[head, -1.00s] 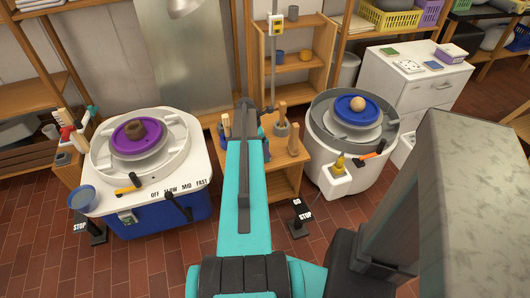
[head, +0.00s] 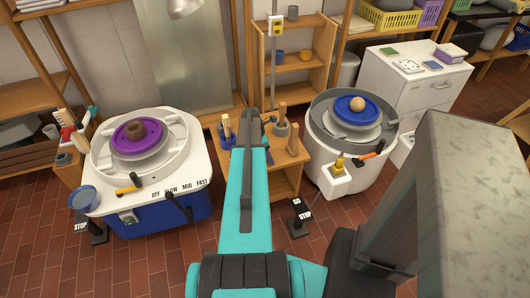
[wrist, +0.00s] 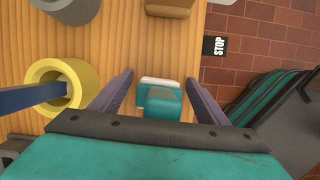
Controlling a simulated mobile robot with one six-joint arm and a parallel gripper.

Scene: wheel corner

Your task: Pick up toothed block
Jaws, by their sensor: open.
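In the wrist view a small teal block with a pale edge (wrist: 160,98) sits on the wooden table top, between my two fingers; it seems to be the toothed block, though I cannot make out its teeth. My gripper (wrist: 160,78) is open above it, one finger on each side, with a gap at both sides. I cannot tell how far above the wood the fingertips are. In the head view my teal arm covers this part of the table, and the block is hidden.
A yellow pot with a blue handle in it (wrist: 50,88) stands close to my left finger. A grey pot (wrist: 70,6) and a brown wooden piece (wrist: 176,6) lie farther off. Pottery wheels (head: 140,150) (head: 352,115) flank the table (head: 290,158).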

